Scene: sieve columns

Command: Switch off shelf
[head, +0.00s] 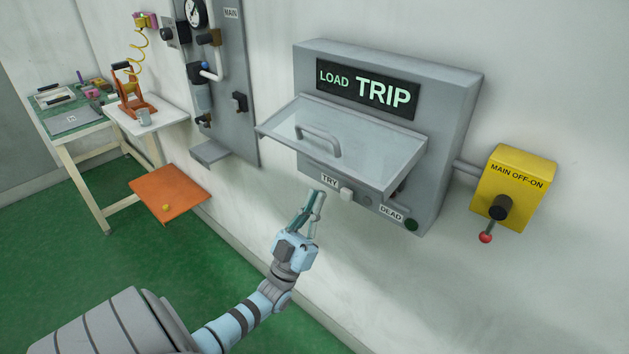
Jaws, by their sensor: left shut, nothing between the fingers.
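A grey wall cabinet (450,95) carries a dark display (368,88) reading "LOAD TRIP". A clear hinged cover (370,150) with a grey handle (318,139) juts out from its front. A yellow box (523,175) marked "MAIN OFF-ON" is at the right, with a black knob (500,207) and a lever with a red ball (486,238) pointing down. My left gripper (319,196) is shut and empty, below the cover, left of the pale button. My right gripper is not in view.
A tall grey panel (228,75) with gauge and valves is on the wall at left. An orange board (168,193) sticks out low beside it. A white shelf (165,117) and a workbench (70,125) stand at far left. The green floor (60,270) is clear.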

